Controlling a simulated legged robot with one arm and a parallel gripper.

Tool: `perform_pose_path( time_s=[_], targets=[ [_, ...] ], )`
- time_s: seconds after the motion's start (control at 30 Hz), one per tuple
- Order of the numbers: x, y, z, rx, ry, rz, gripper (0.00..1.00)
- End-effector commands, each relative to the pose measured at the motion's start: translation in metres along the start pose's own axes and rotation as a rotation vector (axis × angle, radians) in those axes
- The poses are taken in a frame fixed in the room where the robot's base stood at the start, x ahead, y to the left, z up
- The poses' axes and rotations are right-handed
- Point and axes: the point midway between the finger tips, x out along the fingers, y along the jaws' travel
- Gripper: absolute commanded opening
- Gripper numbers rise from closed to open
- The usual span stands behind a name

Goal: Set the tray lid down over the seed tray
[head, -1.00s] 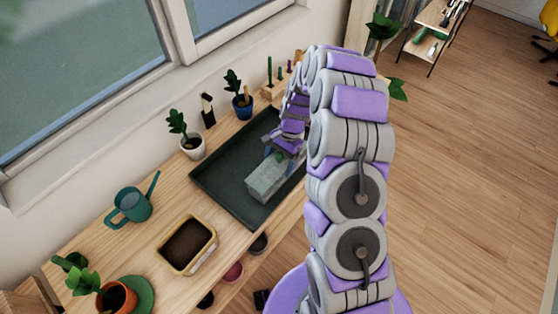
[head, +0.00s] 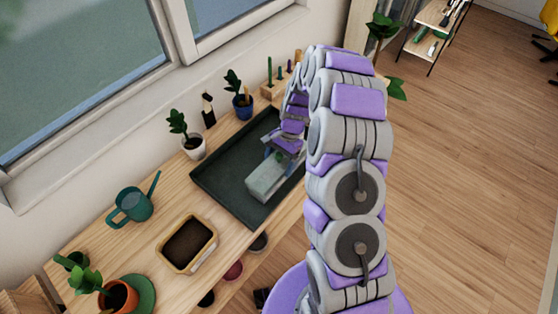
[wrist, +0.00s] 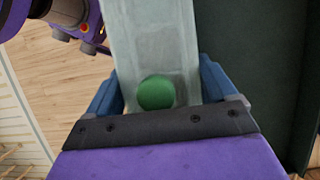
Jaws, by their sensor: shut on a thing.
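The tray lid (head: 268,180) is a pale, see-through, long box shape with a green knob (wrist: 156,92) on top. In the head view it is over the dark green work tray (head: 222,180). I cannot tell whether it touches that tray. My gripper (wrist: 158,90) is shut on the lid, with a blue finger on each side of the knob in the wrist view. Faint squares show through the lid; I cannot tell what is under it. A tan tray of dark soil (head: 188,244), possibly the seed tray, stands uncovered on the bench, nearer and left of the lid.
A teal watering can (head: 133,205) stands left of the work tray. Potted plants in white (head: 194,147) and blue (head: 243,107) pots line its window side. A terracotta pot (head: 118,296) is at the lower left. Bare bench (head: 165,205) lies between the can and soil tray.

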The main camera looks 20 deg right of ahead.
Motion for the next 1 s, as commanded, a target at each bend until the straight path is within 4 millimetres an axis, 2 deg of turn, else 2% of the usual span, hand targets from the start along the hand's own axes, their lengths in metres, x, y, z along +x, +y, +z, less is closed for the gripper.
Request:
perform_pose_path(
  time_s=[1.0],
  targets=[
    [0.0065,0.0003,-0.0025,0.0,-0.001,0.001,0.46]
  ],
)
